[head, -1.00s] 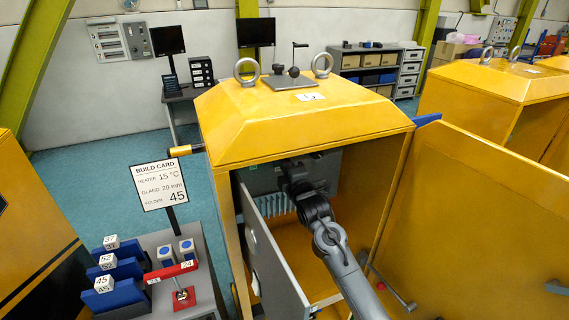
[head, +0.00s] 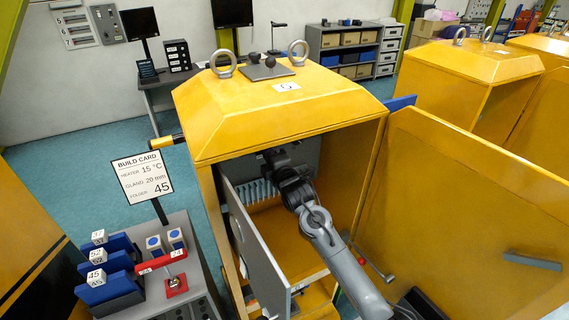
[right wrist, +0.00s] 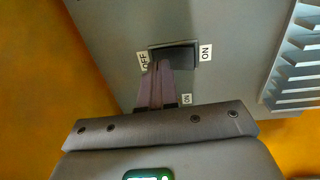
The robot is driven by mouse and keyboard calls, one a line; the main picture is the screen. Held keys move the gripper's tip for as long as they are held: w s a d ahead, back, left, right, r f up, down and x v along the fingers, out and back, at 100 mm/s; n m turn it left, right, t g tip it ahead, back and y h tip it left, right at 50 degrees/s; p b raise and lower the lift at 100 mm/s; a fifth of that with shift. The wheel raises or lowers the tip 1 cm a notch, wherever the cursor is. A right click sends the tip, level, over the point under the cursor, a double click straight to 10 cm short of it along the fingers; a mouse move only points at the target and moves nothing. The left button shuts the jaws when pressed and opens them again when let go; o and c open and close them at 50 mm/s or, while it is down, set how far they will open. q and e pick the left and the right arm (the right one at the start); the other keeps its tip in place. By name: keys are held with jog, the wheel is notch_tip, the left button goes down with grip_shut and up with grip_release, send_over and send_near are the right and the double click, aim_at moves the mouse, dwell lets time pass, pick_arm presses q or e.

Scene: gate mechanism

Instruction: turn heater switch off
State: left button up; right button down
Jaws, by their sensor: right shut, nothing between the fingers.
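The heater switch (right wrist: 181,54), a dark rocker, sits on a grey panel (right wrist: 232,85) in the right wrist view. An OFF label (right wrist: 143,60) is at its left and an ON label (right wrist: 206,53) at its right. My right gripper (right wrist: 158,66) is shut and empty, its fingertips over the OFF end of the switch. I cannot tell whether they touch it, and they partly hide that end. In the head view my right arm reaches into the open yellow cabinet (head: 262,120), and the switch is hidden there. My left gripper is not in view.
The grey inner door (head: 252,245) stands open left of my arm, and the large yellow door (head: 450,210) is open to the right. White fins (right wrist: 298,60) lie right of the switch. A build card (head: 142,177) stands left of the cabinet.

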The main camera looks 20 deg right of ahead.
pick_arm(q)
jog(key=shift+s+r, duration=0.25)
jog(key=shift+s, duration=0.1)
pick_arm(e)
jog(key=s+r, duration=0.1)
jog(key=s, duration=1.1)
jog(key=shift+d+r, duration=0.25)
jog(key=shift+d, duration=0.05)
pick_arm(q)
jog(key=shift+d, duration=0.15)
